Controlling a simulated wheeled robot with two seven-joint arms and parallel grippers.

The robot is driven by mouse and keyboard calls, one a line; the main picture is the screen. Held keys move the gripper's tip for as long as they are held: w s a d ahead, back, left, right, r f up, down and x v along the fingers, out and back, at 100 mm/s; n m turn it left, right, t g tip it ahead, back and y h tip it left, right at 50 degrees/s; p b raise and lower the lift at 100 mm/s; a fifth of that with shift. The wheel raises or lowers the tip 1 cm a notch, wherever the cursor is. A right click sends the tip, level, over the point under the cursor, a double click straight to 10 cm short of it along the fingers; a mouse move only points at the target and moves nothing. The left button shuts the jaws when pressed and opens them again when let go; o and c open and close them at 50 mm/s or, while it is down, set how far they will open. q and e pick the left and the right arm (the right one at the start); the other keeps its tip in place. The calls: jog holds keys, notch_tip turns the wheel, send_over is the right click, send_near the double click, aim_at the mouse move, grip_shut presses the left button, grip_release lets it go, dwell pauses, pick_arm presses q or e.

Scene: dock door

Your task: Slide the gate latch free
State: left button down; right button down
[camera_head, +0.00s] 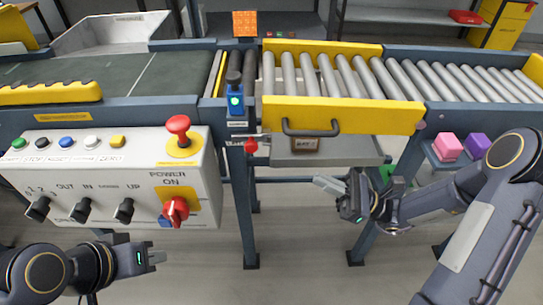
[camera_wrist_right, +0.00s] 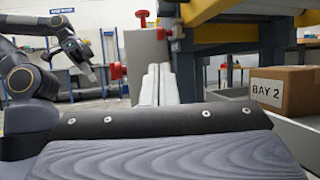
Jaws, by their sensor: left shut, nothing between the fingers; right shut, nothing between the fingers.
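The gate (camera_head: 340,114) is a roller section with yellow side rails and a black handle (camera_head: 310,130), lying level between the belt and the right rollers. A red knob (camera_head: 250,146), apparently the latch's, sits at the gate's left end below the blue post. It seems to show also in the right wrist view (camera_wrist_right: 161,33), beyond the fingertips. My right gripper (camera_head: 328,185) is shut and empty, below and right of the knob, apart from it; its fingers (camera_wrist_right: 157,85) point forward in the wrist view. My left gripper (camera_head: 155,258) is shut and empty below the control panel.
The control panel (camera_head: 110,170) with a red mushroom button (camera_head: 178,124) and red switch (camera_head: 174,210) stands left. A brown box (camera_head: 305,145), marked BAY 2 in the wrist view (camera_wrist_right: 283,92), sits under the gate. Pink (camera_head: 448,147) and purple (camera_head: 477,146) blocks stand right.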

jog(key=b, duration=0.3)
send_near(249, 142)
jog(key=a+r, duration=0.1)
jog(key=a, duration=0.4)
jog(key=shift+w+d+r, duration=0.15)
jog(key=shift+w+d, duration=0.1)
jog(key=shift+w, duration=0.1)
jog(key=a+p, duration=0.1)
jog(key=a, duration=0.2)
jog(key=shift+a, duration=0.15)
